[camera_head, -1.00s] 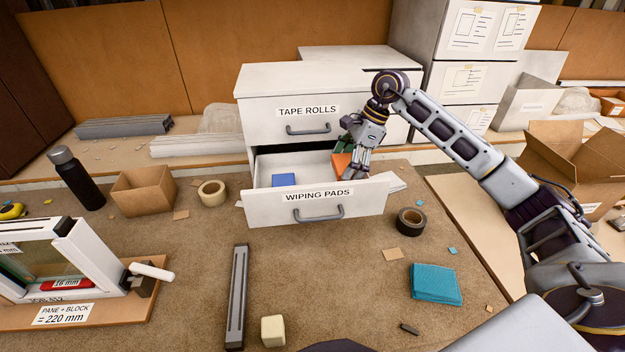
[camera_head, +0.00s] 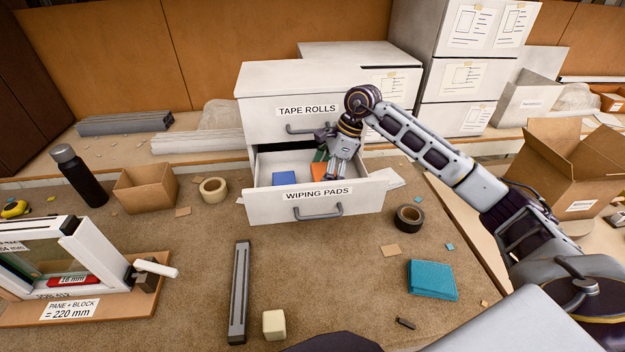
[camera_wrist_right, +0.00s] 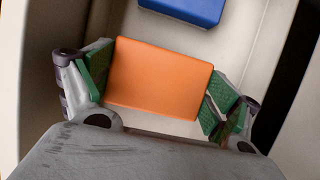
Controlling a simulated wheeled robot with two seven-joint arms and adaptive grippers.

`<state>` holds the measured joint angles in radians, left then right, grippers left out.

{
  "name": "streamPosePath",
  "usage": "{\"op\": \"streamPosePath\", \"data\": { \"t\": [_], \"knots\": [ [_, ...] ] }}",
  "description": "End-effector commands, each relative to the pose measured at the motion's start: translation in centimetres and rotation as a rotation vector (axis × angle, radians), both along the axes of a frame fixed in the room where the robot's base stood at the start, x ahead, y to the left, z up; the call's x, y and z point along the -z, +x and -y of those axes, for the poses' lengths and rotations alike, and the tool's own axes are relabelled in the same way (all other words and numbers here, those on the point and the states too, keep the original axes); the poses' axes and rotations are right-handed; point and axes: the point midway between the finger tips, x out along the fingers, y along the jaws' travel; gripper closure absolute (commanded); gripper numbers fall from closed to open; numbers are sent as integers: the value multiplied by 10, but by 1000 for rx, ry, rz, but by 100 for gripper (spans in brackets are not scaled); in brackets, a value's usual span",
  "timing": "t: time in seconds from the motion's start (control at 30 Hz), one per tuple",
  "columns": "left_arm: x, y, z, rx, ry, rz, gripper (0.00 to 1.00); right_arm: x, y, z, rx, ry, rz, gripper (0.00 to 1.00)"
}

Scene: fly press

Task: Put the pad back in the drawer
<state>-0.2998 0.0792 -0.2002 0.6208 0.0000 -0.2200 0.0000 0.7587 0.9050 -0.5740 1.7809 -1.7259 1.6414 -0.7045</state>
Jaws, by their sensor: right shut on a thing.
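The open drawer (camera_head: 265,211) labelled "WIPING PADS" juts from the white cabinet. My right gripper (camera_head: 326,168) reaches down into it and is shut on an orange pad (camera_head: 318,172). The wrist view shows the orange pad (camera_wrist_right: 160,78) between the green-faced fingers, over the pale drawer floor. I cannot tell whether the pad touches the floor. A blue pad (camera_head: 284,179) lies at the left in the drawer, apart from the orange one; it also shows in the wrist view (camera_wrist_right: 188,8). My left gripper is not in view.
A shut drawer (camera_head: 270,118) labelled "TAPE ROLLS" sits just above. A teal pad stack (camera_head: 432,280), a dark tape roll (camera_head: 409,217), a pale tape roll (camera_head: 213,190) and a grey bar (camera_head: 239,292) lie on the brown bench. Bench in front of the drawer is mostly clear.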

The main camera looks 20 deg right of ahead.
Motion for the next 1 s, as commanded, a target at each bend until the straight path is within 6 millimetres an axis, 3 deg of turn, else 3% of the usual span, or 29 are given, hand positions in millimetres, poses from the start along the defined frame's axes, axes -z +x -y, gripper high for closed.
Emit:
{"op": "streamPosePath", "data": {
  "t": [0.2,0.4,0.9,0.93,1.0],
  "knots": [
    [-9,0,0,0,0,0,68,9,5,-22,-2,4,-2,30],
    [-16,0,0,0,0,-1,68,21,8,-32,0,2,-2,30],
    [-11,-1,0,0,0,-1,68,28,8,-33,1,1,-1,30],
    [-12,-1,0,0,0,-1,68,27,8,-33,1,1,-1,7],
    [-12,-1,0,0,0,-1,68,27,8,-33,1,1,-1,0]
  ]
}}
